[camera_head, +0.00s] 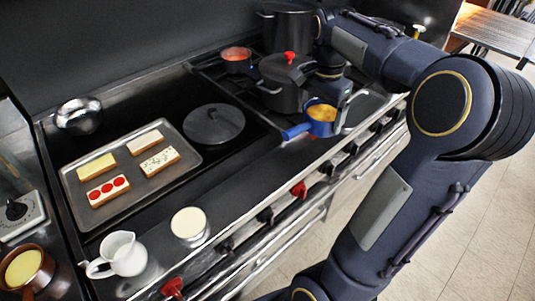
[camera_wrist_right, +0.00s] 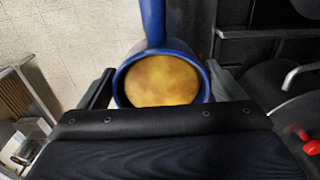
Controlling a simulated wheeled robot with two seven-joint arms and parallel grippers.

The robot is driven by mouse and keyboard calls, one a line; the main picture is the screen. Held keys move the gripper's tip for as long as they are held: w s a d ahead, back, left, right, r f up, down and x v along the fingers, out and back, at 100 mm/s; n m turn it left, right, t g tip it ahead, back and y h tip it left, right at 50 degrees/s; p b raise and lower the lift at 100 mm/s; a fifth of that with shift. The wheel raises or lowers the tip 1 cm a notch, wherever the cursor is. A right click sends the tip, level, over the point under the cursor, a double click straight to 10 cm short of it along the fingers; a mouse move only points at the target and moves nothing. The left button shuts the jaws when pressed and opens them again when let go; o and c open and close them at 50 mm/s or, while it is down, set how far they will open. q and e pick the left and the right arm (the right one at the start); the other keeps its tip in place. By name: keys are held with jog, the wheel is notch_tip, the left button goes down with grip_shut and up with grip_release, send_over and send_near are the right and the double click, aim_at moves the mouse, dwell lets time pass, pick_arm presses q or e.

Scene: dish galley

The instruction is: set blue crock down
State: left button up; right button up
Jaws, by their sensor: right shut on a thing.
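The blue crock (camera_head: 293,131) is a small blue pot with a long handle and yellow contents. It is at the stove's front edge, right of centre in the head view, with its handle pointing left. My right gripper (camera_head: 328,106) is shut on it. In the right wrist view the crock (camera_wrist_right: 160,48) sits between the two fingers of the right gripper (camera_wrist_right: 162,84), upright, with its handle pointing up the picture. I cannot tell whether its base touches the stove. My left gripper is not in view.
A dark lidded pot (camera_head: 283,98) with a red knob stands close behind the crock. A small pot of red sauce (camera_head: 237,66) and a tall pot (camera_head: 287,30) are further back. Left are a round lid (camera_head: 213,125), a tray (camera_head: 190,163) of topped slices and a white jug (camera_head: 122,256).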

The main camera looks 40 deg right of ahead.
jog(key=w+a+f, duration=0.1)
jog(key=a+f, duration=0.1)
jog(key=a, duration=0.1)
jog(key=w+a+f, duration=0.1)
jog(key=a+f, duration=0.2)
jog(key=w+a+f, duration=0.2)
jog(key=a+f, duration=0.1)
jog(key=a, duration=0.1)
jog(key=shift+p, duration=0.35)
jog(key=shift+w+a+f, duration=0.1)
jog(key=shift+a+f, duration=0.1)
jog(key=shift+f, duration=0.8)
jog(key=shift+w+a+f, duration=0.1)
jog(key=shift+a+f, duration=0.1)
jog(key=shift+f, duration=0.75)
jog(key=shift+f, duration=0.2)
jog(key=o, duration=1.2)
jog(key=shift+r, duration=0.15)
